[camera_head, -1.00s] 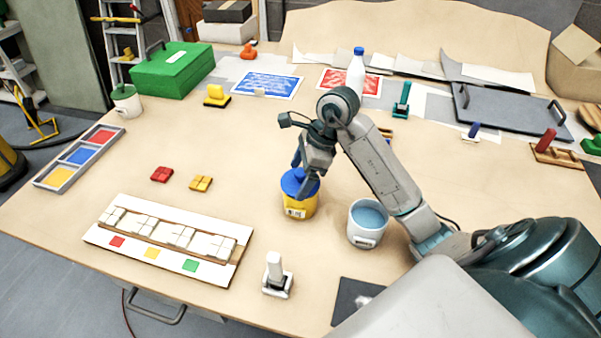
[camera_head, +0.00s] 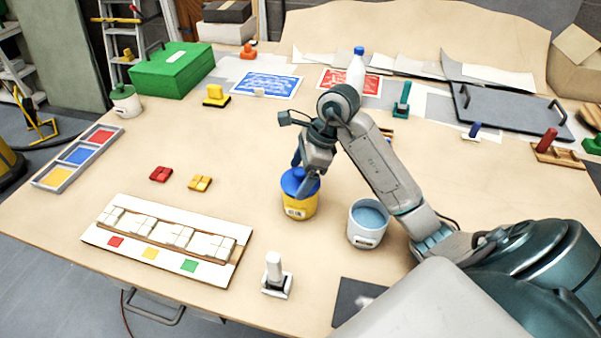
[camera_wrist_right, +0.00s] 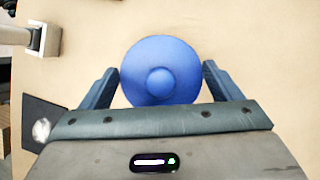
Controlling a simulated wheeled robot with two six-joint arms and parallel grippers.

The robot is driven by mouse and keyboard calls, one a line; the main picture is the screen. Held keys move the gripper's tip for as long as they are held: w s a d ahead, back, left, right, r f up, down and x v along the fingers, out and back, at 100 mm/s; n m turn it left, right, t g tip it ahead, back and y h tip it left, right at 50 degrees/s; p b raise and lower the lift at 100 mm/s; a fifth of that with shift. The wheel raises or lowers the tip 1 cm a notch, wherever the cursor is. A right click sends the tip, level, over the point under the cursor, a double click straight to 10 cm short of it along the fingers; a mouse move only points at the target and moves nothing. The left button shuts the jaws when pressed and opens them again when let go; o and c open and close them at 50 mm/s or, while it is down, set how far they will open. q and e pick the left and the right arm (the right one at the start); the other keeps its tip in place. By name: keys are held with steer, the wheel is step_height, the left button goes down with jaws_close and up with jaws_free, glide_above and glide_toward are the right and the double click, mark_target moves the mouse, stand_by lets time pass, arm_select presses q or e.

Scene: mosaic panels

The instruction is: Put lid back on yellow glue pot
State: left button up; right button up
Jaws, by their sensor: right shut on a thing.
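The yellow glue pot (camera_head: 298,207) stands upright on the table, left of a white pot. The blue lid (camera_head: 294,182) is at the top of the yellow pot; I cannot tell whether it is fully seated. My right gripper (camera_head: 308,184) comes from above and is shut on the lid. In the right wrist view the round blue lid (camera_wrist_right: 160,88) with its knob lies between the two fingers (camera_wrist_right: 162,76) and hides the pot below. My left gripper is not in view.
A white pot with blue contents (camera_head: 367,222) stands close to the right. A white-handled stamp (camera_head: 275,272) stands in front. A tile panel (camera_head: 160,240) lies front left, with red tiles (camera_head: 161,174) and yellow tiles (camera_head: 200,183) behind it. A white bottle (camera_head: 356,72) stands behind the arm.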

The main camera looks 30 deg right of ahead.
steer(key=shift+b, duration=0.4)
stand_by(0.7)
steer(key=shift+a+f+b, duration=0.2)
steer(key=shift+f+b, duration=0.15)
steer(key=shift+f, duration=0.05)
stand_by(0.9)
steer(key=o, duration=0.8)
steer(key=shift+s, duration=0.1)
steer(key=shift+f, duration=0.1)
steer(key=shift+d+r+p, duration=0.15)
steer(key=shift+r+p, duration=0.6)
step_height(320, 180, up, 2)
steer(key=shift+r+p, duration=0.25)
steer(key=shift+p, duration=0.85)
steer(key=shift+r+p, duration=1.8)
